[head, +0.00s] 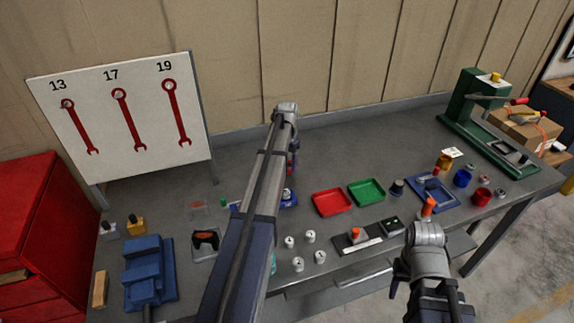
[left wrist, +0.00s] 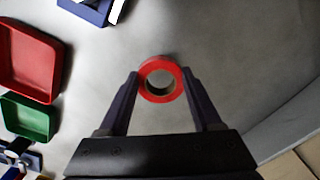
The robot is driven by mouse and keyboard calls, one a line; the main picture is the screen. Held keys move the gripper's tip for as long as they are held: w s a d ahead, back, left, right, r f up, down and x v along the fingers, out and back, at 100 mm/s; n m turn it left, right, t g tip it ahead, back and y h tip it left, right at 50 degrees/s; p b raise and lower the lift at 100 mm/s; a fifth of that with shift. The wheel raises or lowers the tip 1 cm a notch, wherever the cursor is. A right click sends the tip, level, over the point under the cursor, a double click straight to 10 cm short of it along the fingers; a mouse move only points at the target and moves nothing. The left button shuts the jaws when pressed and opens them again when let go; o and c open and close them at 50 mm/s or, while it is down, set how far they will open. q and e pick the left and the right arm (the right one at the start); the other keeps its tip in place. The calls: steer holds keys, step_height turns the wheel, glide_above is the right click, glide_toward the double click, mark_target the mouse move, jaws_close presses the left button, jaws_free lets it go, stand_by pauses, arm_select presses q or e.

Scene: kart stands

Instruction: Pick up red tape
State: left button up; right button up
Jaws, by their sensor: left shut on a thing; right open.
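The red tape (left wrist: 160,79) is a red ring with a pale core, seen in the left wrist view against the grey tabletop. My left gripper (left wrist: 159,82) is shut on it, with one dark finger on each side of the ring. I cannot tell how far the tape is from the surface. In the head view my left arm reaches over the middle of the table and mostly covers its own gripper, and I cannot make out the tape clearly there. My right gripper (head: 398,281) is open, low in front of the table's front edge, partly hidden by its own arm.
A red tray (head: 332,202) and a green tray (head: 367,192) lie at the middle of the table. Several white cylinders stand near the front edge. A blue block fixture (head: 148,268) is at the left, a green press (head: 475,105) at the back right.

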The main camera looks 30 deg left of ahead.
step_height(320, 180, up, 6)
steer(key=p, duration=0.4)
steer(key=shift+f, duration=0.25)
